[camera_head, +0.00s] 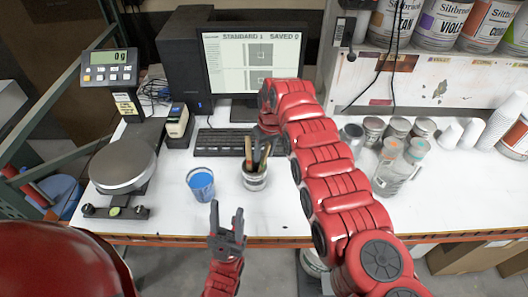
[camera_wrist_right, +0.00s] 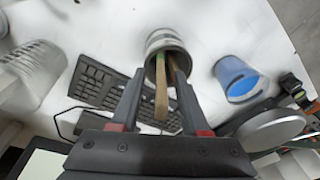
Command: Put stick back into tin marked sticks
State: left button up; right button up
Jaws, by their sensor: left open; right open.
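A small tin (camera_head: 255,181) stands on the white bench with several sticks (camera_head: 249,152) leaning up out of it. Its label is too small to read. In the right wrist view the tin (camera_wrist_right: 163,38) is just beyond my fingers, and a wooden stick (camera_wrist_right: 162,92) reaches from it toward the camera, between the fingers. My right gripper (camera_head: 264,146) is at the stick tops above the tin; in the wrist view its jaws (camera_wrist_right: 159,84) are open, with gaps beside the stick. My left gripper (camera_head: 228,222) is open and empty at the bench's front edge.
A blue-filled cup (camera_head: 201,184) stands left of the tin, with a scale (camera_head: 123,167) further left. A keyboard (camera_head: 228,140) and monitor (camera_head: 254,62) are behind. Clear bottles (camera_head: 397,168) and lidded jars (camera_head: 374,130) stand right of my right arm.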

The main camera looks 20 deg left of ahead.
jog(key=shift+w+d+r, duration=0.1)
jog(key=shift+r, duration=0.3)
notch_tip(320, 180, up, 16)
jog(key=d+b, duration=0.2)
jog(key=shift+s+d+r, duration=0.15)
jog(key=shift+s+r, duration=0.05)
jog(key=shift+s, duration=0.2)
jog(key=shift+f, duration=0.1)
